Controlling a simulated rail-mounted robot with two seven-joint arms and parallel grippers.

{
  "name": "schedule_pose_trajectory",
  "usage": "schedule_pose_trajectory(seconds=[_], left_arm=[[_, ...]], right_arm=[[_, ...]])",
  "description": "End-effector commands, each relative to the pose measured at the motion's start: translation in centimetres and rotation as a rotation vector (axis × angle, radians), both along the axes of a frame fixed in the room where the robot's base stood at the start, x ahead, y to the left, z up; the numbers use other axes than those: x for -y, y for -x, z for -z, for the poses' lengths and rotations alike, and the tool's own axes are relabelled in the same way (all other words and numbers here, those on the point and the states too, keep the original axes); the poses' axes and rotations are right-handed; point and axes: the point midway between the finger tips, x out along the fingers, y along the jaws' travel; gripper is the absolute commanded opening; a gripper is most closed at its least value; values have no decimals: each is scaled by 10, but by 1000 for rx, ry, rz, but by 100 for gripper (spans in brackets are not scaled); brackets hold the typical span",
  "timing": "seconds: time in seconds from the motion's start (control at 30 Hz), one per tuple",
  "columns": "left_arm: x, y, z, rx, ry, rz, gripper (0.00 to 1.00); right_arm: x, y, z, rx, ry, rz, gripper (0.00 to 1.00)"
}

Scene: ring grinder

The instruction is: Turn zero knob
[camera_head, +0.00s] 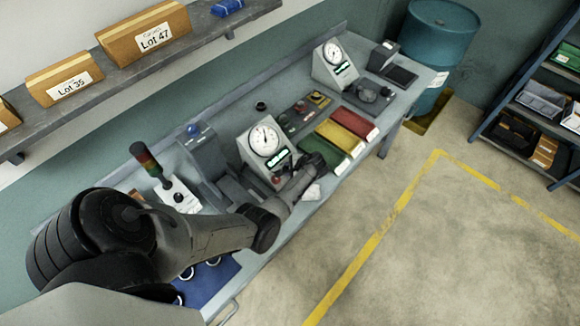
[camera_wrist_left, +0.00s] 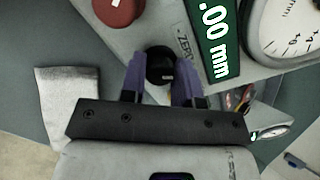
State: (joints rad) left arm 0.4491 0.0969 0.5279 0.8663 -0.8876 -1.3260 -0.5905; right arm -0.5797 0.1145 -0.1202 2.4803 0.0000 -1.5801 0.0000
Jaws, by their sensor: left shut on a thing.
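The zero knob (camera_wrist_left: 160,66) is a small black round knob beside the word ZERO on the grey gauge housing. In the wrist view, my left gripper's purple fingers (camera_wrist_left: 162,84) are on either side of the knob and shut on it. In the head view, my left gripper (camera_head: 312,165) reaches the front of the gauge housing (camera_head: 252,155), and the knob is hidden behind it. The housing's white dial (camera_head: 264,141) and green display (camera_head: 278,159) show above. The display reads .00 mm in the part visible in the wrist view (camera_wrist_left: 218,45). My right gripper is not in view.
A red knob (camera_wrist_left: 118,10) sits near the zero knob. A grey cloth-like piece (camera_wrist_left: 70,105) lies beside the housing. Green, yellow and red trays (camera_head: 346,131) stand to the right. A second gauge (camera_head: 334,58) stands at the back.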

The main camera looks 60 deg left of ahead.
Motion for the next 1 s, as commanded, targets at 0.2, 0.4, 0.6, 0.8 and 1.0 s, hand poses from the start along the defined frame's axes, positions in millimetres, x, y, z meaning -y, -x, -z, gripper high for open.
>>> schedule_pose_trajectory(seconds=[0.2,0.4,0.6,0.8,1.0], left_arm=[[0,-1,-1,-23,6,32,6],[0,-1,-1,-26,8,37,6],[0,-1,-1,-25,8,37,6],[0,-1,-1,-25,8,37,46],[0,-1,0,-26,9,36,55]], right_arm=[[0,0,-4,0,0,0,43],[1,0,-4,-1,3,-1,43],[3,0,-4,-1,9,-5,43],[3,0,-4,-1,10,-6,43],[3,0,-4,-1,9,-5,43]])
